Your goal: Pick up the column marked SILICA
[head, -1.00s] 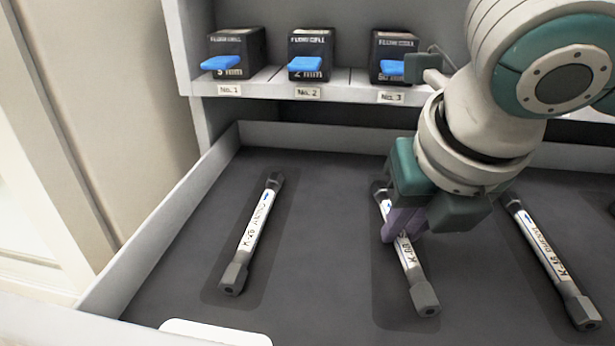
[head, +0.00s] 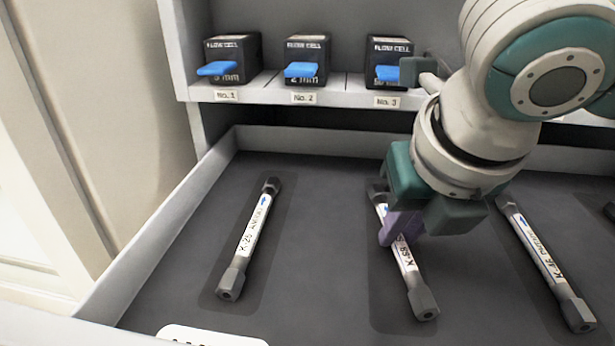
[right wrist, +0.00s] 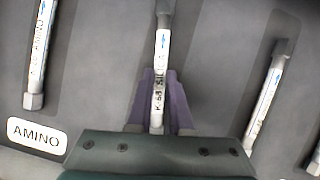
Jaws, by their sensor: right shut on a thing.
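The SILICA column (head: 408,266), a white tube with dark hex end fittings and a label starting "K-68", lies in the middle recess of the grey tray. It also shows in the right wrist view (right wrist: 160,65), where its label reads roughly "K-68 SILICA". My right gripper (head: 400,226) is shut on it, with purple fingers on both sides of the tube near its middle. In the right wrist view the fingers (right wrist: 159,103) flank the tube. The fingers hide part of the label in the head view. My left gripper is not in view.
An AMINO column (head: 247,240) lies to the left and another column (head: 545,262) to the right, each apart from the gripper. An AMINO plate (right wrist: 37,135) shows in the right wrist view. Behind the tray (head: 170,214), a shelf (head: 265,90) holds black flow-cell boxes with blue tabs.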

